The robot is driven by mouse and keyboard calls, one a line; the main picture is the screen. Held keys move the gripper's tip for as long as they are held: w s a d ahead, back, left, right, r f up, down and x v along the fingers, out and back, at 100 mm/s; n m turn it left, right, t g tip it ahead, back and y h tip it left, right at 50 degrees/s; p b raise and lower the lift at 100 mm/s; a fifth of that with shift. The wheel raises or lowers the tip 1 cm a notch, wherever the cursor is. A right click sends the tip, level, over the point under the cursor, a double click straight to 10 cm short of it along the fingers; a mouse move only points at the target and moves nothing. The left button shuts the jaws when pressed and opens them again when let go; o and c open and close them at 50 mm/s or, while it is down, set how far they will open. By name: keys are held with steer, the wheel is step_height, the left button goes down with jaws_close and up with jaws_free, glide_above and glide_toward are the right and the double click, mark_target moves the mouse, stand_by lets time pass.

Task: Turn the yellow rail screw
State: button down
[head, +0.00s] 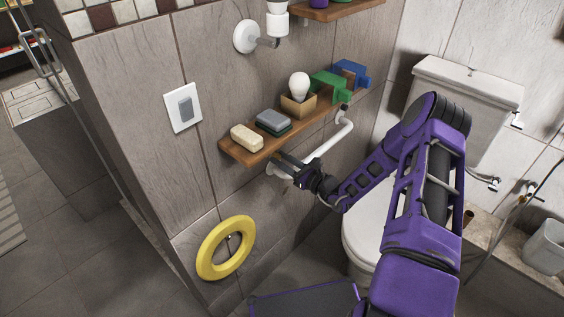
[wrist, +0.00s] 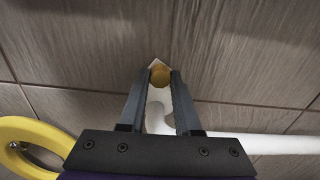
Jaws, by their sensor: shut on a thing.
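The yellow rail screw (wrist: 159,75) shows in the wrist view as a small round yellow-brown head in front of a white mount on the tiled wall. My gripper (wrist: 160,77) has a fingertip on each side of it and is shut on it. In the head view my gripper (head: 279,160) reaches the wall at the left end of the white rail (head: 328,142), just below the wooden shelf. The screw is hidden there. The white rail (wrist: 255,144) also runs off to the right in the wrist view.
A yellow ring (head: 208,257) hangs on the wall below left. A toilet (head: 459,88) stands at right.

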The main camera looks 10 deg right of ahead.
steer(key=shift+n+b, duration=0.3)
steer(key=shift+n, duration=0.9)
steer(key=c, duration=0.6)
jaws_free()
steer(key=v, duration=1.7)
steer(key=shift+s, duration=0.2)
steer(key=shift+d, duration=0.1)
